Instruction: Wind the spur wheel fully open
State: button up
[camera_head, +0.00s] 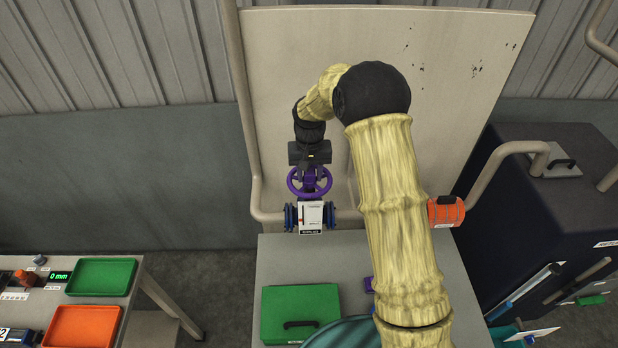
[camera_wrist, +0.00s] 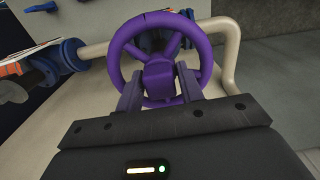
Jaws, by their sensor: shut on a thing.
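The spur wheel is a purple spoked handwheel (camera_head: 309,182) on a valve in front of the beige panel in the head view. It fills the upper middle of the wrist view (camera_wrist: 119,58). My gripper (camera_wrist: 158,88) is shut on the wheel's central hub, with one finger on each side of it. In the head view my gripper (camera_head: 310,160) reaches the wheel from above. A white tag (camera_head: 310,216) hangs below the wheel, between blue flanges; its print is too small to read. How far the wheel is turned cannot be told.
A beige pipe (camera_head: 249,150) runs beside the valve. An orange pipe section (camera_head: 446,211) sits to the right. A green box (camera_head: 300,313) stands on the table (camera_head: 275,262) below. Green (camera_head: 101,277) and orange trays (camera_head: 84,326) lie on the left bench.

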jog(key=n, duration=0.3)
jog(key=shift+w+r+n, duration=0.1)
jog(key=shift+n, duration=0.3)
jog(key=shift+n+p, duration=0.3)
jog(key=shift+n, duration=0.4)
jog(key=n+p, duration=0.1)
jog(key=n, duration=0.4)
jog(key=shift+r+n, duration=0.1)
jog(key=shift+n, duration=0.3)
jog(key=n+p, duration=0.2)
jog(key=n, duration=0.2)
jog(key=shift+n, duration=1)
jog(key=n, duration=0.4)
jog(key=shift+n, duration=1.3)
